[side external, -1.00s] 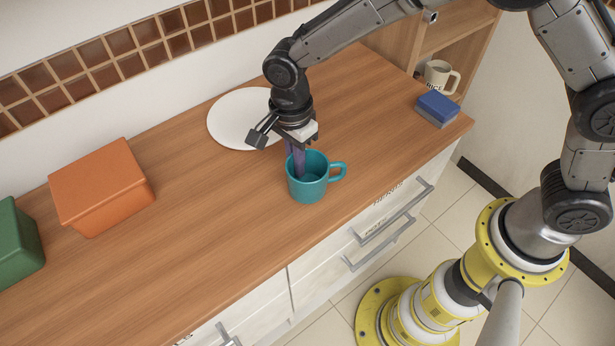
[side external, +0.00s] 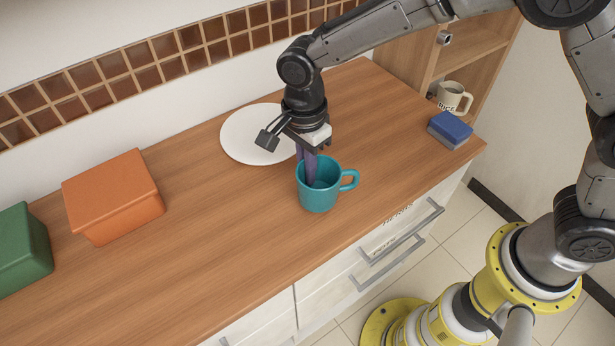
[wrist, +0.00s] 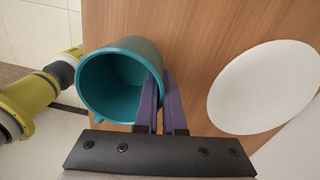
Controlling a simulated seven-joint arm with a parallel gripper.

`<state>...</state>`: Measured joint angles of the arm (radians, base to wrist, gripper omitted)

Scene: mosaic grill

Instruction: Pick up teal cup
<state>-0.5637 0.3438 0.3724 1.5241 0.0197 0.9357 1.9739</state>
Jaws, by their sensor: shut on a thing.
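The teal cup (side external: 317,192) stands upright at the front part of the wooden counter, with its handle to the right. My gripper (side external: 310,168) reaches down from above with its purple fingers at the cup's left rim. In the wrist view the cup's opening (wrist: 112,85) faces the camera. There my gripper (wrist: 163,85) has one finger over the cup's inside and the other outside. It is shut on the cup's wall between them. I cannot clearly tell whether the cup's base touches the counter. The fingertips are partly hidden.
A white plate (side external: 243,138) lies behind the cup, to the left. An orange box (side external: 115,195) and a green box (side external: 20,250) are at the left. A blue sponge (side external: 450,127) sits near the right edge. A light mug (side external: 449,94) stands on the shelf. The counter's middle is clear.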

